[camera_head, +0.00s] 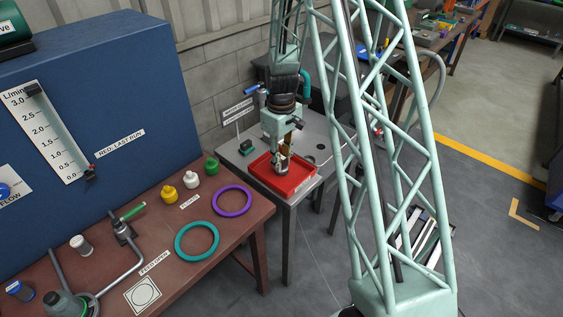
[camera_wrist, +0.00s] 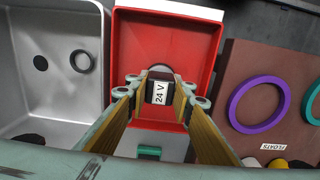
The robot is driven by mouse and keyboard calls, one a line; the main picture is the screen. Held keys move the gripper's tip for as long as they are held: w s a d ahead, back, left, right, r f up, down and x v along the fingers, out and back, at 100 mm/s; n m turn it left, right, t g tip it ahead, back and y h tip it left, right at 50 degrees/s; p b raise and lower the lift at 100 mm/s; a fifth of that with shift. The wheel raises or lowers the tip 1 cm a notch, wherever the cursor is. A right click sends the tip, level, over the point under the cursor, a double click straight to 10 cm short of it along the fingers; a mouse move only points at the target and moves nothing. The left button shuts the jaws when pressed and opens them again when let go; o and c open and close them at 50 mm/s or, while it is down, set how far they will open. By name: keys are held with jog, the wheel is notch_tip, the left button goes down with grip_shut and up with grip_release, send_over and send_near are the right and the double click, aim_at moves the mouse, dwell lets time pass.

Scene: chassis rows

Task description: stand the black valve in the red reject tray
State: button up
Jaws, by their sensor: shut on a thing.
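The black valve (camera_wrist: 161,76) shows in the wrist view as a dark body with a white "24 V" label, between the two fingers of my gripper (camera_wrist: 160,92). My gripper is shut on it. The red reject tray (camera_wrist: 192,38) lies behind and below the valve in that view. In the head view my gripper (camera_head: 283,158) points down over the red tray (camera_head: 306,184), inside its outline. The fingers hide much of the valve there. I cannot tell whether its base touches the tray floor.
A grey sink-like basin (camera_wrist: 30,95) lies left of the tray in the wrist view. A green block (camera_wrist: 149,152) sits near the tray. The brown bench (camera_head: 205,270) holds a purple ring (camera_head: 248,197), a teal ring (camera_head: 213,250) and small floats. A sign (camera_head: 237,110) stands behind.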

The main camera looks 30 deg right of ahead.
dwell(0.3)
jog(key=o, duration=1)
jog(key=shift+f, duration=0.1)
notch_tip(320, 180, up, 11)
jog(key=shift+r+p, duration=0.1)
jog(key=shift+p, duration=0.55)
jog(key=shift+r, duration=0.55)
jog(key=shift+r, duration=0.1)
